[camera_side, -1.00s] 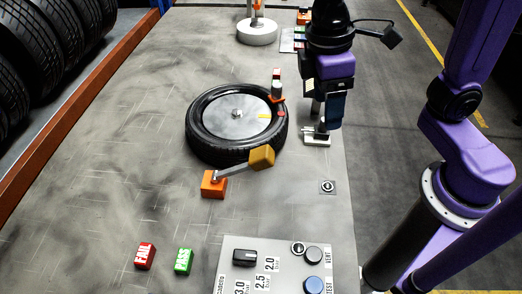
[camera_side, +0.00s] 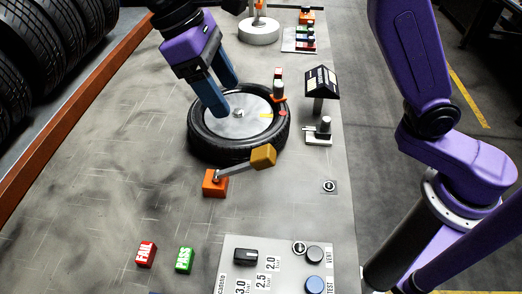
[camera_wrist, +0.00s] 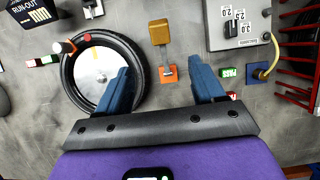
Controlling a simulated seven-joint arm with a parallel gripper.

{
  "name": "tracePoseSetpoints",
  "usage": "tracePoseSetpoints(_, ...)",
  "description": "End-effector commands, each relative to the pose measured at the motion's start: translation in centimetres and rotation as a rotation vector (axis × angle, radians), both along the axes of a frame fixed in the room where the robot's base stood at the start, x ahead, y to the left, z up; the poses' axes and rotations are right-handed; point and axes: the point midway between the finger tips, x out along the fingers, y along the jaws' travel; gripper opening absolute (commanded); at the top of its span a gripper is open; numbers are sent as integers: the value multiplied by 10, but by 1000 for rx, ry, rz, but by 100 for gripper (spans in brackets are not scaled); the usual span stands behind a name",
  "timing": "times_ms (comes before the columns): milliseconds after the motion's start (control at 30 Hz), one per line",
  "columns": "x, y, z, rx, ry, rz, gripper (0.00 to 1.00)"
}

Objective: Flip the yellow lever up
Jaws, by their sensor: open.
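The yellow lever (camera_side: 263,156) has a blocky yellow handle on a grey rod, hinged on an orange base (camera_side: 214,184). In the side view the rod slants low from the base to the right, in front of the tyre. In the wrist view the lever handle (camera_wrist: 159,32) and its orange base (camera_wrist: 168,74) lie ahead, between the directions of the two fingers. My gripper (camera_side: 226,98) is open and empty, with blue fingers above the tyre, apart from the lever. The fingers also show in the wrist view (camera_wrist: 163,78).
A black tyre (camera_side: 201,144) with a metal disc lies behind the lever. A red FAIL block (camera_side: 146,254) and a green PASS block (camera_side: 185,259) are in front. A grey control box (camera_side: 233,262) stands front right. The table's left middle is clear.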

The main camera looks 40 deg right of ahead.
Motion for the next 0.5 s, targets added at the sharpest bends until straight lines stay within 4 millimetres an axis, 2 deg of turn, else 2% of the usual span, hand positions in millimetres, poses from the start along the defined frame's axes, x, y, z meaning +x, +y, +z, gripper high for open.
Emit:
tracePoseSetpoints(167,-7,-8,-20,-2,2,0,68)
tracePoseSetpoints(500,-23,-24,-74,-3,1,-1,68)
